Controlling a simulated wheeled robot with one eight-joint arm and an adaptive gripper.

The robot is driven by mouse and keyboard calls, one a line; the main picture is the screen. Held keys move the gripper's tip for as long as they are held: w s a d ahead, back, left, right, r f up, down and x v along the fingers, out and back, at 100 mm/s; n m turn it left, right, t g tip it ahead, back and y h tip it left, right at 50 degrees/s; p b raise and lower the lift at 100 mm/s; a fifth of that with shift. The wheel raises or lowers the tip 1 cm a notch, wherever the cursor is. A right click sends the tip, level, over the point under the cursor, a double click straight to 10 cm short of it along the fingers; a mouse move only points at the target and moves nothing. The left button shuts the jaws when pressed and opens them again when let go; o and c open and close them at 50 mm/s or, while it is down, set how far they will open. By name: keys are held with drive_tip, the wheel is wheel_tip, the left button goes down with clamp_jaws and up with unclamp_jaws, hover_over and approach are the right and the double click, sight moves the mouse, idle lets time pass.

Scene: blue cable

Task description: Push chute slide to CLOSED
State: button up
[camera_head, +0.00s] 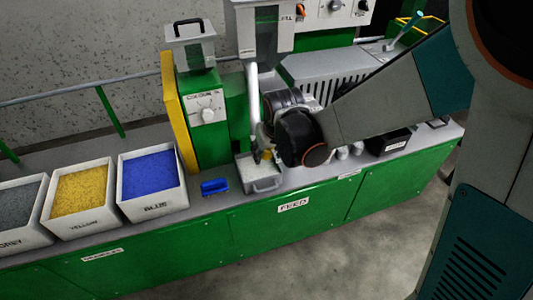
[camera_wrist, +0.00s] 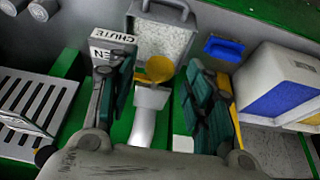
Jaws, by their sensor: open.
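My gripper (camera_wrist: 157,63) is open, its two dark green fingers apart. A round yellow piece (camera_wrist: 160,69), probably the chute slide's knob, shows between the fingers with a gap on each side. The pale chute pipe (camera_wrist: 144,125) runs just below it in the wrist view. A white label (camera_wrist: 113,42) reading "CHUTE" and "...EN" is partly covered by the left finger. In the head view my gripper (camera_head: 258,151) is beside the lower end of the white chute pipe (camera_head: 253,90), and the arm hides most of the slide there.
A metal tray of pale pellets (camera_head: 265,186) stands under the chute, close to my fingertips. A blue scoop (camera_head: 214,187) lies left of it. Bins of blue (camera_head: 152,175), yellow (camera_head: 82,195) and grey pellets stand farther left. A slotted grey housing (camera_head: 318,72) is behind my arm.

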drive_tip(key=shift+b+x, duration=0.35)
drive_tip(key=shift+x, duration=0.45)
clamp_jaws()
drive_tip(key=shift+w+a+r, duration=0.1)
drive_tip(key=shift+w+a, duration=0.2)
drive_tip(key=shift+w, duration=0.75)
drive_tip(key=shift+w+a, duration=0.25)
drive_tip(key=shift+w, duration=0.8)
unclamp_jaws()
drive_tip(key=shift+w, duration=0.1)
drive_tip(key=shift+v, duration=3.75)
